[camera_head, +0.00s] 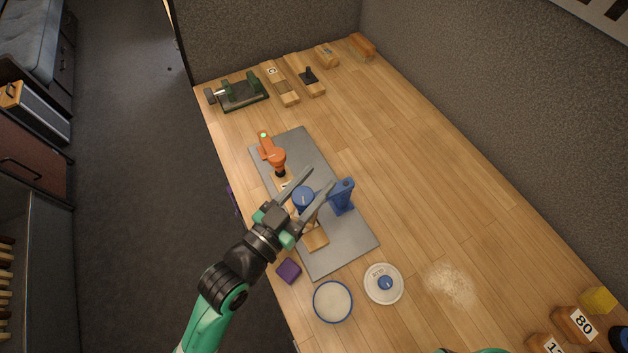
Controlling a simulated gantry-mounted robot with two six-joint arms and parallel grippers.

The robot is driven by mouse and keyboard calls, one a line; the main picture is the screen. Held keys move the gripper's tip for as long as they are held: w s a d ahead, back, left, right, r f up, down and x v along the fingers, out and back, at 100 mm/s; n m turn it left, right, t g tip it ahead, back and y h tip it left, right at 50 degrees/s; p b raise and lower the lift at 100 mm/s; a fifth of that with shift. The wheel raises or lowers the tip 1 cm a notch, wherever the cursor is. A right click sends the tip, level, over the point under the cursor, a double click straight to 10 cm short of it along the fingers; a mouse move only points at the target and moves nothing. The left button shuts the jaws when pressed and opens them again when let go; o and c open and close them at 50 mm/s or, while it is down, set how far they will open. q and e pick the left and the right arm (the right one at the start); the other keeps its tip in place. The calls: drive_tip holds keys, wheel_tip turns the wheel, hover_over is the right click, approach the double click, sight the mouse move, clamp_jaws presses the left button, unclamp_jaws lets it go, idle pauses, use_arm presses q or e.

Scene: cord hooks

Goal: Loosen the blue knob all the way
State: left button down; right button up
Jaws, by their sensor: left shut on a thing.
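The blue knob (302,196) is a round blue disc above the grey mat (345,262). My left gripper (319,179) comes in from the lower left, with one finger on each side of the knob, and is shut on it. The gripper body and fingers hide part of what is under the knob. A blue upright part (343,196) stands just right of the fingers.
An orange clamp (272,152) stands on the mat's far end. A wooden block (315,239) lies near the gripper. A purple block (288,271), bowl (332,301) and white lid (384,283) are in front. A green vise (240,94) is at the back. The table's right middle is clear.

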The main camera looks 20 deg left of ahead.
use_arm(q)
drive_tip(key=shift+f+n+y+p, duration=0.2)
drive_tip(key=shift+n+y+p, duration=0.4)
drive_tip(key=shift+y, duration=0.5)
drive_tip(key=n+y+b, duration=0.1)
drive_tip(key=y+b, duration=0.1)
drive_tip(key=a+n+y+b, duration=0.1)
drive_tip(key=n+y+b, duration=0.1)
drive_tip(key=shift+c, duration=1.5)
unclamp_jaws()
drive_tip(key=shift+r, duration=0.15)
